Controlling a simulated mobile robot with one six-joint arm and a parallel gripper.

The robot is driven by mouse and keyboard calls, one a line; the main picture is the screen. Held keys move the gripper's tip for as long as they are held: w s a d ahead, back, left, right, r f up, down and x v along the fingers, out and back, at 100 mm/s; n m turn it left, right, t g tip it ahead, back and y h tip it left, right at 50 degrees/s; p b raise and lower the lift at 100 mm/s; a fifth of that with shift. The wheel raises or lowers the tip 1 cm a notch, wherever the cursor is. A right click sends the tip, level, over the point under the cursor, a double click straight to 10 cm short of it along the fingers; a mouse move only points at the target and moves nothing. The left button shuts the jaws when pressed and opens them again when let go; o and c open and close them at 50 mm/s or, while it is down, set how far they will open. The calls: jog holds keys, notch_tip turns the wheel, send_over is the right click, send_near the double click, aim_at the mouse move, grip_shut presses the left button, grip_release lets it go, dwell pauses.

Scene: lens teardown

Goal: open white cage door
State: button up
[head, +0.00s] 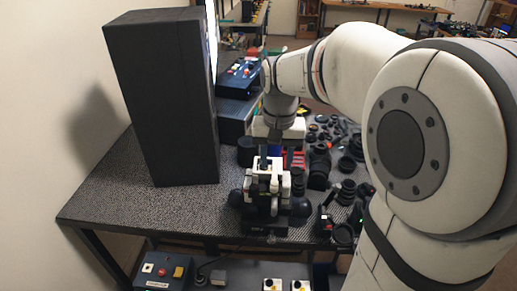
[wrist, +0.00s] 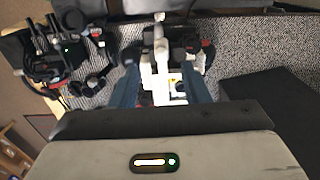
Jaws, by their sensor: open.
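The white cage (head: 268,178) stands upright on a black base on the dark speckled table. In the wrist view its white frame (wrist: 161,50) shows between and beyond my fingers. I cannot make out which part is the door, or whether it is open or shut. My gripper (head: 275,148) is just behind and above the cage in the head view, with its blue fingers partly hidden. In the wrist view my gripper (wrist: 160,68) has its two blue fingers spread, one on each side of the white parts. Nothing is held, and I cannot tell whether a finger touches the cage.
A tall black box (head: 162,100) stands on the table to the left. Several black lens parts (head: 319,165) crowd the table to the right. A blue control box (head: 238,80) is behind. The table's front left (head: 120,195) is clear.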

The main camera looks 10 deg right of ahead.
aim_at(274, 184)
jog(key=shift+w+f, duration=0.2)
jog(key=shift+w, duration=0.05)
notch_tip(274, 184, down, 8)
jog(key=shift+r, duration=0.25)
jog(key=shift+c, duration=0.3)
grip_shut()
